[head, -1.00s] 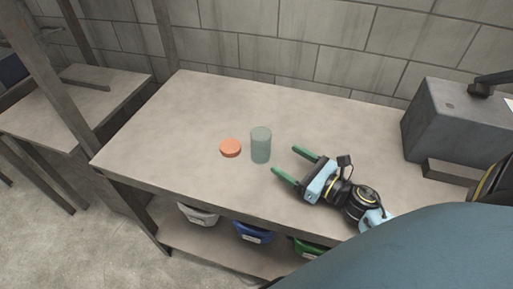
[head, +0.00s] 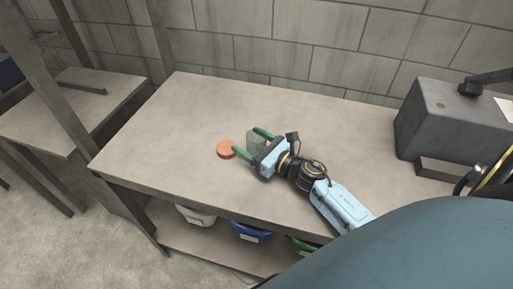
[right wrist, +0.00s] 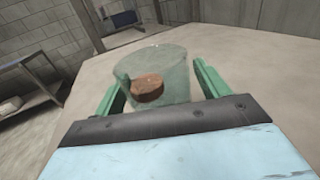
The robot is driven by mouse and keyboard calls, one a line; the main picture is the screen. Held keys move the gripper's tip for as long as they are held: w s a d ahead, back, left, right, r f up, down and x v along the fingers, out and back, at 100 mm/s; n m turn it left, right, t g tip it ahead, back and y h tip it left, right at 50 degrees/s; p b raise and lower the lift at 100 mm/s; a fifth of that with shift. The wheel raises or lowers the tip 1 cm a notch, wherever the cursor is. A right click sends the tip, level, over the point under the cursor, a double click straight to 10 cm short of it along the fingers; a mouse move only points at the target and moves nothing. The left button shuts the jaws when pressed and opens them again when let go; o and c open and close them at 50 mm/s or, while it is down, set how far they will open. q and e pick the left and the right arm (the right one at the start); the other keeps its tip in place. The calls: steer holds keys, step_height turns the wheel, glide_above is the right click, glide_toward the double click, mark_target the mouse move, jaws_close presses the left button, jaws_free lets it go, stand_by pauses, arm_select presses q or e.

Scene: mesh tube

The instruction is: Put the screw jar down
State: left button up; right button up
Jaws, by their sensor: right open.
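The screw jar is a translucent greenish cylinder (head: 254,142) standing upright on the workbench. The lid (right wrist: 148,88) shows through the jar's wall there. In the head view the fingers and palm partly hide the jar. My left gripper is not in view.
The workbench top (head: 180,120) is clear around the jar and lid. A grey metal box (head: 450,120) stands at the right. White (head: 195,215) and blue (head: 250,232) bins sit on the shelf below. A concrete block wall is behind.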

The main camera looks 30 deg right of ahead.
steer(key=shift+c, duration=0.2)
steer(key=shift+r, duration=0.1)
steer(key=c, duration=1.1)
